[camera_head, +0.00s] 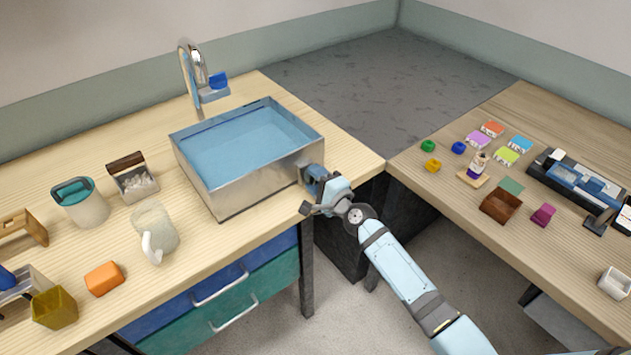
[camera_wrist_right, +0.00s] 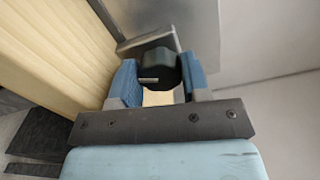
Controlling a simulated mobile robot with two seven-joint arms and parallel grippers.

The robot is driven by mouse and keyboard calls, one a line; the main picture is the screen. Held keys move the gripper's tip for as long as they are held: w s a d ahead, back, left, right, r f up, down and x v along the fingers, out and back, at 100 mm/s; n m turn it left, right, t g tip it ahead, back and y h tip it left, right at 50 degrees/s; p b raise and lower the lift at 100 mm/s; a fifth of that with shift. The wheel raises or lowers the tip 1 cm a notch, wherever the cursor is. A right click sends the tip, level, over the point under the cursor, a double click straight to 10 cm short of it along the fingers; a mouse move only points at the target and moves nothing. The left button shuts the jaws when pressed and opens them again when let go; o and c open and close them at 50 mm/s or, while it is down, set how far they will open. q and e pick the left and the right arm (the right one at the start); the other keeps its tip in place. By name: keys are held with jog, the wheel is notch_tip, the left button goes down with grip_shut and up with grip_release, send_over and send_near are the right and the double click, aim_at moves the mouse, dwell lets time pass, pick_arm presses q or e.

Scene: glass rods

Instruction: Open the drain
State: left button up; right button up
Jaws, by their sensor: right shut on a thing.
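A metal basin (camera_head: 245,190) filled with blue water stands on the left wooden counter. My right gripper (camera_head: 311,179) is at the basin's right end wall, near its front corner. In the right wrist view, its blue fingers (camera_wrist_right: 157,82) are shut around a dark round knob (camera_wrist_right: 160,66) with a small light pin, beside the metal wall. This looks like the drain knob. In the head view the fingers hide the knob. The left gripper does not show.
A faucet (camera_head: 192,75) with a blue handle stands behind the basin. The right counter (camera_head: 470,237) holds small coloured blocks. A gap separates the counters at the front.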

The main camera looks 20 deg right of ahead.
jog(key=shift+n, duration=2.1)
jog(key=o, duration=0.9)
jog(key=shift+f, duration=0.1)
